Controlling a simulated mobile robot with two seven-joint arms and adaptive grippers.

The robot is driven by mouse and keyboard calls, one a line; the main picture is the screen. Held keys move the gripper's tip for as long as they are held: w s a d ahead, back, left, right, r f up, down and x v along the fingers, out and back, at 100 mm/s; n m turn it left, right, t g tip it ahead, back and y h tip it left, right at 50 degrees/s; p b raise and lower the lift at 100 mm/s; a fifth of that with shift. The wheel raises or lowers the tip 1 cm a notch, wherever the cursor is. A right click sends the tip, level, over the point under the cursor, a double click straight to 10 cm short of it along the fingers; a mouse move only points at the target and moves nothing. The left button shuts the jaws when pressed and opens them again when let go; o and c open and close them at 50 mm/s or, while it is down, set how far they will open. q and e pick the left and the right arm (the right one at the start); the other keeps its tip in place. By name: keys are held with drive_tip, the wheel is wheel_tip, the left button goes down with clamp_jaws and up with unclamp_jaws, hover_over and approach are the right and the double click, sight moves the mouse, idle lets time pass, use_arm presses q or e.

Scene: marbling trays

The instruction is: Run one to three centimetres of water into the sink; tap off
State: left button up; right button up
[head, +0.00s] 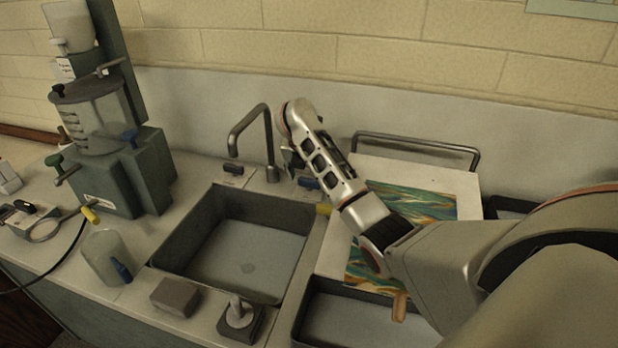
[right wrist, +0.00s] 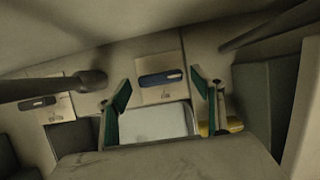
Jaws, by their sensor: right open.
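The sink (head: 190,228) is a dark rectangular basin with a pale grey floor; a round drain mark shows. I cannot tell whether water lies in it. The hooked metal tap (head: 265,112) stands behind it, with no stream visible below its spout. A dark lever (head: 233,168) sits on a plate left of the tap, and a blue lever (head: 308,183) on a plate to the right. My right gripper (head: 294,160) is above the blue lever. In the right wrist view its fingers (right wrist: 164,92) are open, with the blue lever (right wrist: 160,78) framed between them, apparently untouched. My left gripper is out of view.
A marbled sheet (head: 425,203) on a white board and a dark tray (head: 305,312) are right of the sink. A clear beaker (head: 103,256), a grey block (head: 175,297) and a small stand (head: 240,318) are at the front left. A green machine (head: 118,175) stands further left.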

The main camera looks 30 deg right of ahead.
drive_tip(key=shift+w+d+f, duration=0.1)
drive_tip(key=shift+f, duration=0.3)
drive_tip(key=shift+c, duration=0.4)
drive_tip(key=c, duration=1)
drive_tip(key=shift+c, duration=0.2)
drive_tip(key=shift+w+r, duration=0.1)
